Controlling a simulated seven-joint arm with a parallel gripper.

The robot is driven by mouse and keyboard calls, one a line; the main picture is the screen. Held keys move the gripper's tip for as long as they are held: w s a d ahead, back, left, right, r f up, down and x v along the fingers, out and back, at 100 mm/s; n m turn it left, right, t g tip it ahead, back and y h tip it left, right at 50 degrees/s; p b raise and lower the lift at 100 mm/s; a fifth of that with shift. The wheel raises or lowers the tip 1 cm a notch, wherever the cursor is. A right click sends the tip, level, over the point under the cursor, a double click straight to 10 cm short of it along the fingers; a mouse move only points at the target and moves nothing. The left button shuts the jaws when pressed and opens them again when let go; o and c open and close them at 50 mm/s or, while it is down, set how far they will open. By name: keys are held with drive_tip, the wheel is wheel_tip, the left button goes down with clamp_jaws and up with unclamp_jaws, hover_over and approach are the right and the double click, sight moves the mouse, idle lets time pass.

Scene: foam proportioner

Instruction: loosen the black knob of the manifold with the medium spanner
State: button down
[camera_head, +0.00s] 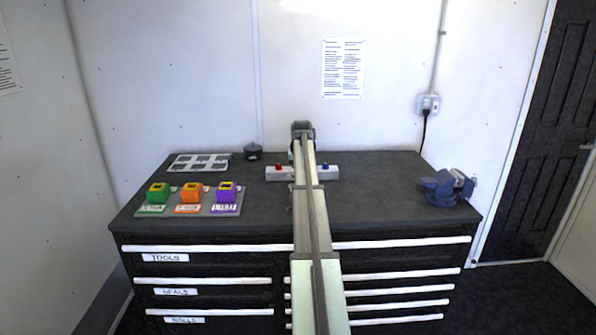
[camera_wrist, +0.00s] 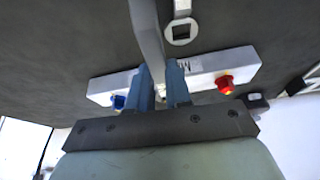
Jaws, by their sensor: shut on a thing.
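The manifold (camera_head: 312,174) is a pale bar on the bench top, with a red knob (camera_head: 278,167) at its left and a blue knob (camera_head: 326,166) at its right. Its middle is behind my arm, and I cannot make out the black knob. In the wrist view the manifold (camera_wrist: 215,69) lies beyond my fingers. My gripper (camera_wrist: 163,88) is shut on a long grey bar (camera_wrist: 146,32), which looks like a spanner handle. Its working end is hidden, so I cannot tell its size or whether it touches a knob. A grey end with a square hole (camera_wrist: 181,31) shows beside it.
Green (camera_head: 158,192), orange (camera_head: 191,192) and purple (camera_head: 228,192) blocks stand on a labelled board at left. Behind are a pale compartmented tray (camera_head: 202,154) and a small black pot (camera_head: 253,152). A blue vise (camera_head: 441,188) stands at right. Bench top between manifold and vise is clear.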

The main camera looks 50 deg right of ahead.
drive_tip(key=shift+s+d+n+t, duration=0.3)
drive_tip(key=shift+s+d+n, duration=0.35)
drive_tip(key=shift+n, duration=0.25)
drive_tip(key=shift+s+d+n+t+y, duration=0.15)
drive_tip(key=shift+s+d+n+y, duration=0.2)
drive_tip(key=shift+d+n, duration=0.3)
drive_tip(key=shift+s+d+n+t+y, duration=0.15)
drive_tip(key=shift+s+d+n+y, duration=0.2)
drive_tip(key=shift+n, duration=0.5)
drive_tip(key=shift+w, duration=0.15)
drive_tip(key=shift+w+a+m+h, duration=0.3)
drive_tip(key=shift+a+m, duration=0.35)
drive_tip(key=shift+m, duration=0.15)
drive_tip(key=shift+r, duration=2.9)
drive_tip(key=shift+r, duration=0.1)
